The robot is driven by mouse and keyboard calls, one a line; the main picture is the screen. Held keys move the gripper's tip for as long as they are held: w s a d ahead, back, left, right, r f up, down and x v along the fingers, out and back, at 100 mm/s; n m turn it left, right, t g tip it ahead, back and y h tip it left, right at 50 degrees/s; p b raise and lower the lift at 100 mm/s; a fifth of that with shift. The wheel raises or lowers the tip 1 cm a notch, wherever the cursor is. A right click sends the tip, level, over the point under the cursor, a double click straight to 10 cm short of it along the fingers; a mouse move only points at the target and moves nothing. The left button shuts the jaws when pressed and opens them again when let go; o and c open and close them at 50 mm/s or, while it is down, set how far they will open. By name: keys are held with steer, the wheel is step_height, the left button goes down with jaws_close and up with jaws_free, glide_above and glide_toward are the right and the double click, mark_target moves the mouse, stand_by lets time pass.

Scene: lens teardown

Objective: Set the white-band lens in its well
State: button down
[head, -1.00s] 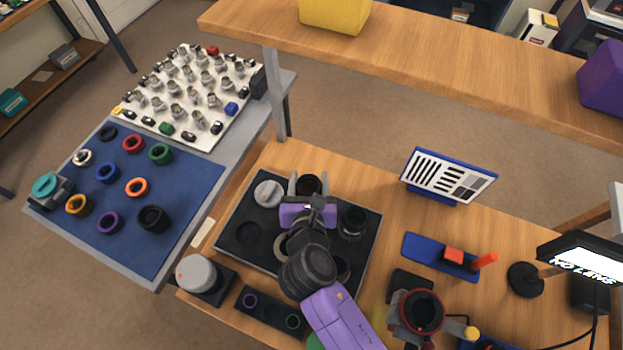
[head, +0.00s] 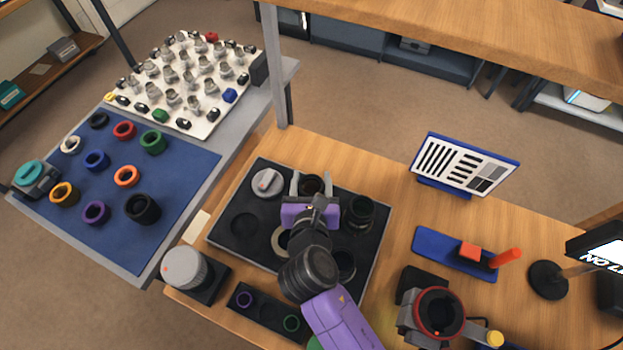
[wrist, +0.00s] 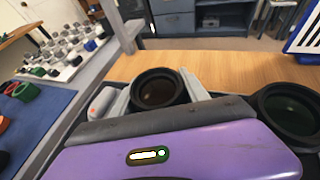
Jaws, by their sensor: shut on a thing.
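My gripper (head: 313,187) is over the far edge of the black tray (head: 262,256), its two pale fingers on either side of a dark round lens (wrist: 158,89). It is shut on this lens, which looks upright with its open end up. No white band shows on it; its lower side is hidden by my gripper. I cannot tell whether it rests in a well or hangs just above. The tray has an empty round well (head: 243,227) at left and another dark lens (head: 360,212) at right, which also shows in the wrist view (wrist: 290,112).
A chart stand (head: 464,163) and a red-rimmed device (head: 438,312) stand at right. A shelf overhangs the back.

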steer(key=shift+f+b, duration=0.3)
steer(key=shift+f, duration=0.4)
